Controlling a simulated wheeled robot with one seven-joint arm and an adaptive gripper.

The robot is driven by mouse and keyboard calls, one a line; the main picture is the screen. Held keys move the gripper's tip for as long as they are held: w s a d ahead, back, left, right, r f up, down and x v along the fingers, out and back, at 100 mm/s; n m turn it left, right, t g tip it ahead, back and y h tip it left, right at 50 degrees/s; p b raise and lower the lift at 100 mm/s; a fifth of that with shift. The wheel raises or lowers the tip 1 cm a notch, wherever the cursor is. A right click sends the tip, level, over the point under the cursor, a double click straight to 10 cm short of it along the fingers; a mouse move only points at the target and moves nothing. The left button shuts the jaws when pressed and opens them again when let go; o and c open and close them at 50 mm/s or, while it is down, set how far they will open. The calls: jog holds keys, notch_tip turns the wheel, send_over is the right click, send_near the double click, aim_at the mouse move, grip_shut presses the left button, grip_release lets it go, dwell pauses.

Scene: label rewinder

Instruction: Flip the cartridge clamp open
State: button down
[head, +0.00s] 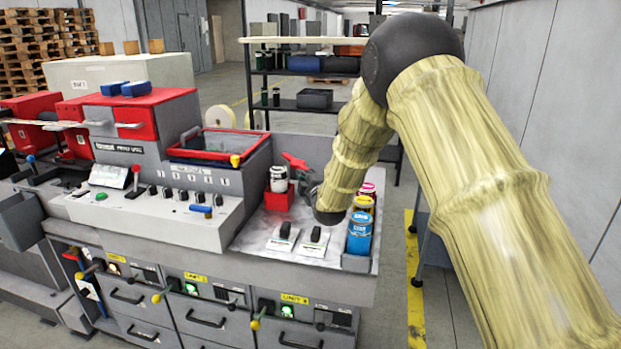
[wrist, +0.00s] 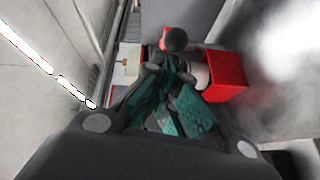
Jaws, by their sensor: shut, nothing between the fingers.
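The cartridge clamp is a red fixture on the right bench top. Its red base block (head: 278,198) holds a white cartridge with a dark band (head: 278,180), and its red lever (head: 294,161) sticks up behind and to the right of the cartridge. In the wrist view the red block (wrist: 226,76) is right of the fingertips, and a dark round knob (wrist: 176,40) with red beside it is just beyond them. My gripper (wrist: 166,80) is shut and empty, close to the clamp. Contact cannot be told. In the head view my arm mostly hides it.
Blue, yellow and red-labelled jars (head: 360,232) stand at the bench's right edge, close to my arm. Two dark switches on white plates (head: 283,240) lie in front of the clamp. A red-rimmed tray (head: 210,150) is to the left.

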jog(key=s+d+b, duration=0.3)
jog(key=s+d, duration=0.2)
jog(key=s, duration=0.4)
jog(key=shift+s+r+b, duration=0.15)
jog(key=shift+r+b, duration=0.15)
